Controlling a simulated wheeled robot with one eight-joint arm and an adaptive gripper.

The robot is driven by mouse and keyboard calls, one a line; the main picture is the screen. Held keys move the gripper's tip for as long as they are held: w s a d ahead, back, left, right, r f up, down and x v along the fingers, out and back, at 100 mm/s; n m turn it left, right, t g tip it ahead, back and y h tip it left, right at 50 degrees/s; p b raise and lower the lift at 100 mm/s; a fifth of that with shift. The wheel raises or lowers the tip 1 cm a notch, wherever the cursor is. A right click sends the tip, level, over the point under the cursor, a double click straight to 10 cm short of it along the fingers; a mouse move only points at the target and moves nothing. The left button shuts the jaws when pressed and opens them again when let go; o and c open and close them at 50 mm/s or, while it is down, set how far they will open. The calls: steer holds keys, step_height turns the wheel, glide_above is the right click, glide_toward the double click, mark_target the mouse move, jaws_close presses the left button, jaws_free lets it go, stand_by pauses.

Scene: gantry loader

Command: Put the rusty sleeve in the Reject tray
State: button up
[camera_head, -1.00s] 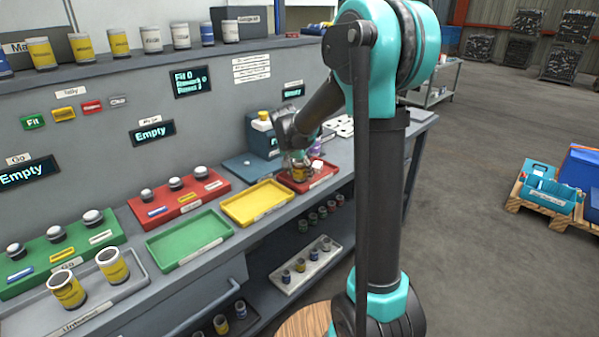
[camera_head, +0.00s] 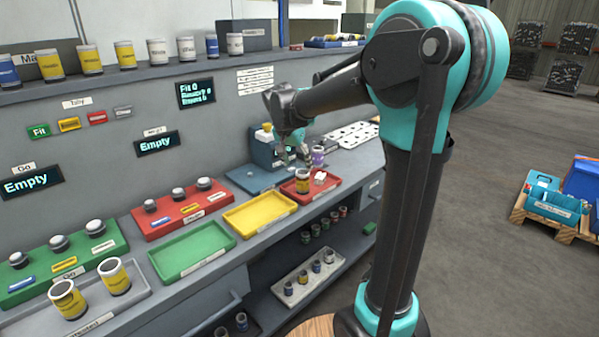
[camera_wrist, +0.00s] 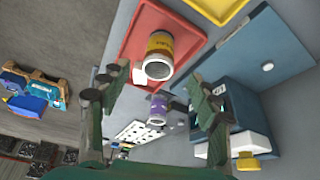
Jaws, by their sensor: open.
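A metal sleeve with a yellow band (camera_head: 302,182) stands upright in the small red tray (camera_head: 325,187) on the bench, left of a small white block. The tray's label is too small to read, and I cannot make out rust on the sleeve. In the wrist view the sleeve (camera_wrist: 159,52) shows its open end inside the red tray (camera_wrist: 128,42). My gripper (camera_head: 291,156) is open and empty, above and behind the tray, apart from the sleeve. Its spread fingers also show in the wrist view (camera_wrist: 153,88).
A yellow tray (camera_head: 233,221) and a green tray (camera_head: 160,264) lie empty to the left. A purple-banded sleeve (camera_head: 318,156) stands behind the red tray. A dark blue device (camera_head: 262,150) stands near my gripper. Two yellow-banded sleeves (camera_head: 68,300) stand at front left.

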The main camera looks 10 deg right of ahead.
steer(key=s+d+f+n+y, duration=0.1)
steer(key=s+d+f+n, duration=0.1)
steer(key=s+f, duration=0.4)
steer(key=s+d+f+n, duration=0.2)
steer(key=s+f, duration=0.4)
steer(key=s, duration=0.5)
steer(key=s+d+f+n+y, duration=0.1)
steer(key=s+d+f+n, duration=0.2)
steer(key=s, duration=0.6)
step_height(320, 180, down, 3)
steer(key=shift+s+d+r+t+y, duration=0.1)
steer(key=shift+s+d+t+y, duration=0.05)
steer(key=shift+s+t+y, duration=0.2)
